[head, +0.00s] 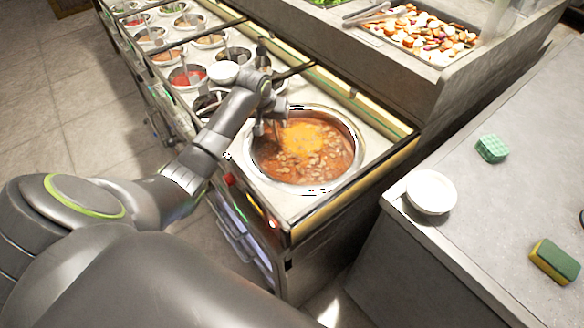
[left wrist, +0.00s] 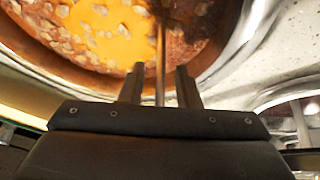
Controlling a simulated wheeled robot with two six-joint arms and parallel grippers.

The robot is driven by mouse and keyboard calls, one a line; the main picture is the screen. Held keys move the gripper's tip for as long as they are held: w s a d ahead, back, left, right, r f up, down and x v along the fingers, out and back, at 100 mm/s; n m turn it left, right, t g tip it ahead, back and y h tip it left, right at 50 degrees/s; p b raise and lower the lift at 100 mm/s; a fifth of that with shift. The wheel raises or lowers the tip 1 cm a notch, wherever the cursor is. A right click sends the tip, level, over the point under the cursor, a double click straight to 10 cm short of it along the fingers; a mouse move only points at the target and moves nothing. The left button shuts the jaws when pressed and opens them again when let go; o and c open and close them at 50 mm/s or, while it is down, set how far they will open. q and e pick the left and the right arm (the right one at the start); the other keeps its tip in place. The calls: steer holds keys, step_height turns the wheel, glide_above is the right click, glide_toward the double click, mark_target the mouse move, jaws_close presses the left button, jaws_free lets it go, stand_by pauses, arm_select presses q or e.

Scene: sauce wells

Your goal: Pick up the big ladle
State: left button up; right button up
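A large round pot of orange-brown soup (head: 300,165) sits in the counter, with a yellow-orange patch on top. My left gripper (head: 266,128) is over the pot's left rim. In the left wrist view, its two fingers (left wrist: 160,78) are apart. A thin upright rod, which looks like the big ladle's handle (left wrist: 161,55), runs between them, with a gap on each side. The ladle's bowl is not visible and may be under the soup. In the head view my arm and gripper hide most of the ladle. My right gripper is not in view.
Several small sauce wells (head: 187,76) line the counter behind my left arm. A white bowl (head: 223,72) stands among them. The grey counter at right holds a white bowl (head: 431,191), a green sponge (head: 491,148) and a yellow-green sponge (head: 554,261).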

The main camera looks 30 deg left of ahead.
arm_select(q)
jaws_close()
steer(key=shift+r, duration=0.1)
step_height(320, 180, up, 10)
stand_by(0.5)
